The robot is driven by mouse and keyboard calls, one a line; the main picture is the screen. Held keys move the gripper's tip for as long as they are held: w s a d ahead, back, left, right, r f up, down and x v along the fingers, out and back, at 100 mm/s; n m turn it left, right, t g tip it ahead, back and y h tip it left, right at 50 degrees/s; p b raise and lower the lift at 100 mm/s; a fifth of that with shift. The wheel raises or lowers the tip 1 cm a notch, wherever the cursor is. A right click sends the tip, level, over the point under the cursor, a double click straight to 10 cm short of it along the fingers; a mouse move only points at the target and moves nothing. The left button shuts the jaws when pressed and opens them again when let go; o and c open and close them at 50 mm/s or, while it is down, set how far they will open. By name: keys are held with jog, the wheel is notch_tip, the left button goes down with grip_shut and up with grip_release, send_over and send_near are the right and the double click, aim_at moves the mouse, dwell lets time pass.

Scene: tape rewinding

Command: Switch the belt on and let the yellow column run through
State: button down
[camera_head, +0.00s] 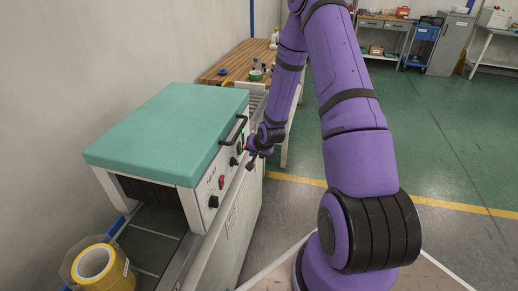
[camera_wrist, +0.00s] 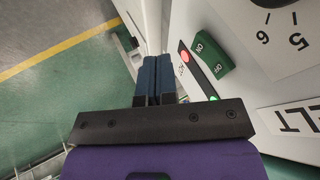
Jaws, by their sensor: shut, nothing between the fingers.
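The yellow column (camera_head: 104,269), a stack of tape rolls with a hollow top, stands at the lower left in the head view, in front of the tunnel mouth. The dark belt (camera_head: 150,238) runs into the machine (camera_head: 168,130) under its teal lid. My gripper (camera_wrist: 153,62) is shut and empty beside the machine's control panel; its blue fingertips sit just left of a green rocker switch (camera_wrist: 207,55) in the wrist view. A red light (camera_wrist: 184,56) and a green light (camera_wrist: 213,98) are near that switch. Whether the fingers touch the panel cannot be told.
A large dial scale (camera_wrist: 275,20) and a "BELT" label (camera_wrist: 300,118) are on the panel. A red switch (camera_head: 221,182) and a black handle (camera_head: 234,130) are on the machine's side. A wooden table (camera_head: 232,62) stands behind. Open green floor lies to the right.

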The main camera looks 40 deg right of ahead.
aim_at(240, 148)
jog(key=shift+w+a, duration=1)
jog(key=shift+w, duration=0.2)
jog(key=shift+w+a+f, duration=0.15)
jog(key=shift+w, duration=0.1)
jog(key=shift+r, duration=0.85)
